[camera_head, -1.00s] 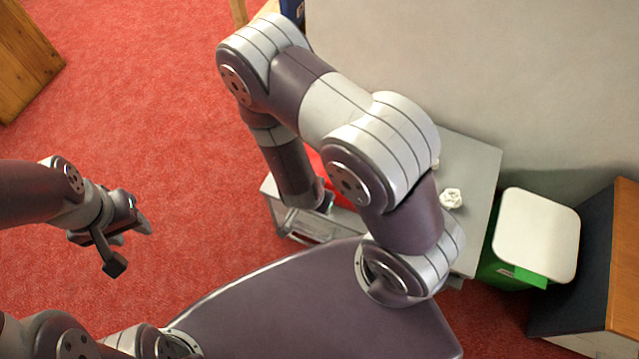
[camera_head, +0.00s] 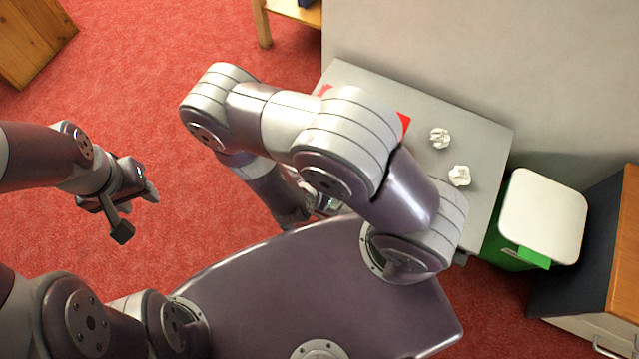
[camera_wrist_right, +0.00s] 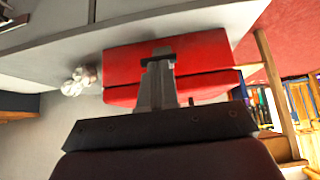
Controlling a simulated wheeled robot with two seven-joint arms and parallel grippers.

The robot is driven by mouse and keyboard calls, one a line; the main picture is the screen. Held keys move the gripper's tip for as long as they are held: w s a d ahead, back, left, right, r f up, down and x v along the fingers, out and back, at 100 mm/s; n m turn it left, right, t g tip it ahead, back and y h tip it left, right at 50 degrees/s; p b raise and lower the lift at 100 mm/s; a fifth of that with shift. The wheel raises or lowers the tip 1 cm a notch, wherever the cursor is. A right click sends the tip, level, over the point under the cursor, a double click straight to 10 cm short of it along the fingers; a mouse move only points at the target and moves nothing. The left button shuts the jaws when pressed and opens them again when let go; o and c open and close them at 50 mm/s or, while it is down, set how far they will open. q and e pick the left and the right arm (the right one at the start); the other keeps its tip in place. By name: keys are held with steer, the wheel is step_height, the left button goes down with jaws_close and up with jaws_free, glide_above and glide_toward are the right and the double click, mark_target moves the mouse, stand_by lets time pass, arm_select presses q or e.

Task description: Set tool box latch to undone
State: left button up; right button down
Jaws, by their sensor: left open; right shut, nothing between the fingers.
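The red tool box (camera_head: 405,122) is on the grey bench, mostly hidden behind my right arm in the head view; only small red parts show. In the right wrist view the red tool box (camera_wrist_right: 190,55) fills the middle, with a dark seam between its upper and lower parts. My right gripper (camera_wrist_right: 158,60) is shut and empty, its fingers in front of the box; I cannot tell whether they touch it. The latch cannot be made out. My left gripper (camera_head: 138,211) is open and empty over the red carpet, far from the box.
The grey bench (camera_head: 480,125) stands against a pale wall and bears two crumpled white paper balls (camera_head: 440,138). A green bin with a white lid (camera_head: 543,215) and a dark cabinet with a wooden top (camera_head: 626,250) stand at the right. Open carpet lies at the left.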

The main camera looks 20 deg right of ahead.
steer(key=shift+w+d, duration=0.2)
steer(key=shift+d, duration=0.05)
steer(key=r+p, duration=0.5)
steer(key=shift+w+d, duration=0.4)
steer(key=p+v, duration=0.8)
steer(key=v, duration=0.1)
steer(key=shift+a, duration=0.1)
